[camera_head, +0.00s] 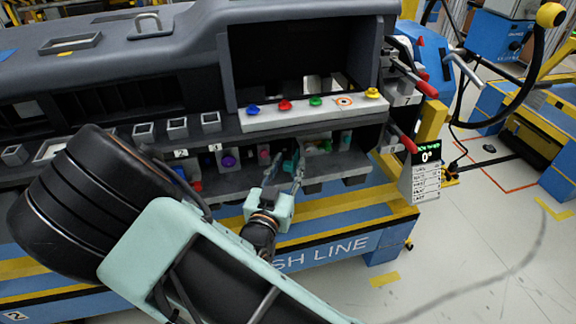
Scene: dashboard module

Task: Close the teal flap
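A small teal part (290,160), which looks like the teal flap, shows in the lower shelf of the dashboard module, right of the purple knob. It is partly hidden by my gripper, and I cannot tell how far open it stands. My gripper (285,171) reaches into the front of this shelf from below. Its two fingers are spread apart, with the teal part showing between and behind their tips. I cannot tell whether they touch it. Nothing is visibly held.
A white panel (310,114) with coloured knobs overhangs the shelf. A purple knob (228,161) sits left of my gripper. Red-handled levers (425,89) and a display sign (424,178) stand at the module's right end. The floor (490,235) at right is mostly clear.

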